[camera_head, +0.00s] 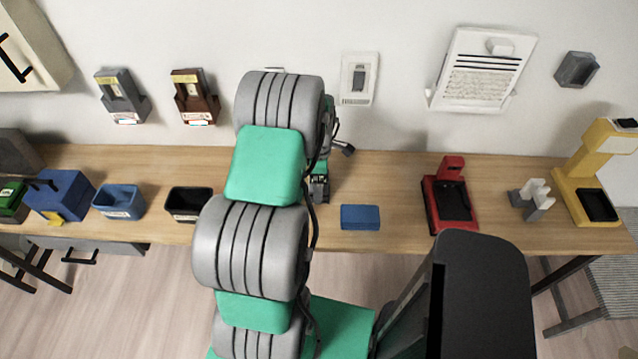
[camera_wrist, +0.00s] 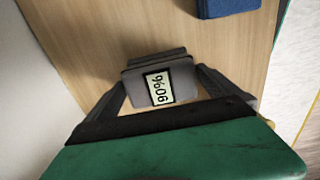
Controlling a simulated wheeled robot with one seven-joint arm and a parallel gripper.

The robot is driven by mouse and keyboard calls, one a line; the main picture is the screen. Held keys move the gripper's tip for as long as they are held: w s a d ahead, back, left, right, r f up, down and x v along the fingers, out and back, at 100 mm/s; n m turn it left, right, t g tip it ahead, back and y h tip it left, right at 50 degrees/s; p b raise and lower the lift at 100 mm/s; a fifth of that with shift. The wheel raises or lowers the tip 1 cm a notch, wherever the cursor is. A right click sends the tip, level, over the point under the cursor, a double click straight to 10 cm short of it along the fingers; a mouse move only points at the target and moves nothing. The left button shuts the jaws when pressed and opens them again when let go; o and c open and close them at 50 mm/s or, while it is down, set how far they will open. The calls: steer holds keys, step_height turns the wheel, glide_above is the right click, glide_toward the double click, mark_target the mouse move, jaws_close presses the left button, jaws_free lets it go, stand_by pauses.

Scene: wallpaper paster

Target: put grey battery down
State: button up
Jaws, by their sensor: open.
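My gripper (camera_wrist: 161,80) is open, with one dark finger on each side of the battery. Small gaps seem to show beside it, but I cannot tell whether a finger still touches. In the head view my gripper (camera_head: 319,186) is low at the table behind my arm, and the battery is hard to make out there.
On the table (camera_head: 400,178), a blue pad (camera_head: 360,217) lies just right of my gripper. A red device (camera_head: 450,196), a grey-white holder (camera_head: 533,200) and a yellow device (camera_head: 590,180) stand farther right. Black (camera_head: 188,203) and blue (camera_head: 119,201) bins stand left.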

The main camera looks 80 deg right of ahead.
steer(key=shift+r, duration=0.1)
steer(key=c, duration=1.8)
